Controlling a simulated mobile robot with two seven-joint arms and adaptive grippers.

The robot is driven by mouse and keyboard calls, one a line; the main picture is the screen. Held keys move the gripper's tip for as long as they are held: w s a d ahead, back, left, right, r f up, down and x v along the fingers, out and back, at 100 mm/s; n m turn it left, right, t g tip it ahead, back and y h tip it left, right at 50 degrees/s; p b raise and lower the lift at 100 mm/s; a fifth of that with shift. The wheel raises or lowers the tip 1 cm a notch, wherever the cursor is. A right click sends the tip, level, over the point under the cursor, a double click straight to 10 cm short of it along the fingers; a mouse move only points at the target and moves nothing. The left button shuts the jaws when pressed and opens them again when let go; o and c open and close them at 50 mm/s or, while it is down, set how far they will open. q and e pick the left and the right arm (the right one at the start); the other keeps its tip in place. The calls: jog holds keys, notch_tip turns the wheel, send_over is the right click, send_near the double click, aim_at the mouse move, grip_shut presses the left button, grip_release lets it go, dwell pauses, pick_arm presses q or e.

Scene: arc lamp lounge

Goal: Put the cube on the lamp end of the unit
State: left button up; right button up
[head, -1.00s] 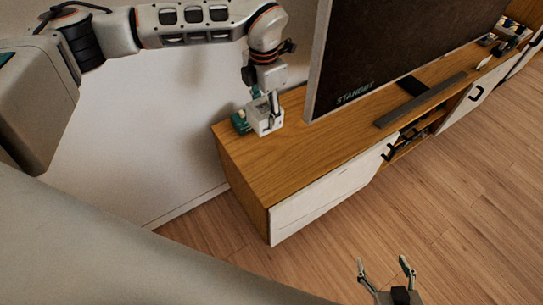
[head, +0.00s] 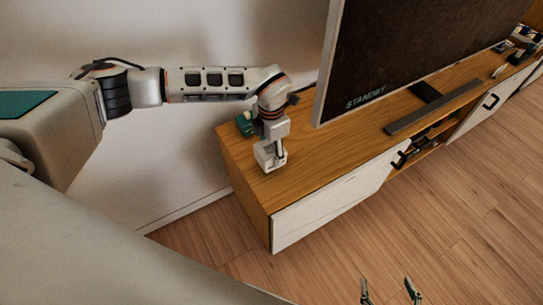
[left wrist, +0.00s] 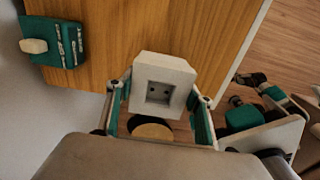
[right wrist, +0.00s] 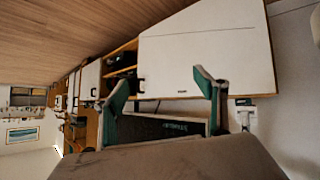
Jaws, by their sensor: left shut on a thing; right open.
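The white cube (head: 268,154) has a square recess with small holes in one face, seen in the left wrist view (left wrist: 162,70). My left gripper (head: 272,143) is shut on it, a finger on each side in the left wrist view (left wrist: 158,95). The cube is at the near-left end of the wooden-topped unit (head: 240,165); I cannot tell if it touches the top. My right gripper (head: 388,288) is open and empty, low over the floor in front of the unit. No lamp is recognisable in view.
A green block (head: 245,123) with a pale knob (left wrist: 34,46) is at the unit's back-left edge, behind the cube. A large screen (head: 400,55) stands on the unit, a dark grey bar (head: 435,107) before it. Wood is bare between cube and screen.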

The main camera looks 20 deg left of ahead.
aim_at(271, 152)
pick_arm(q)
notch_tip(271, 152, down, 2)
jog(key=shift+f, duration=0.55)
pick_arm(e)
jog(key=shift+w+r, duration=0.3)
jog(key=shift+w, duration=0.2)
pick_arm(q)
jog(key=o, duration=1.4)
jog(key=shift+f, duration=0.1)
pick_arm(e)
jog(key=shift+s+f, duration=0.15)
jog(key=shift+f, duration=0.05)
jog(key=shift+s, duration=0.15)
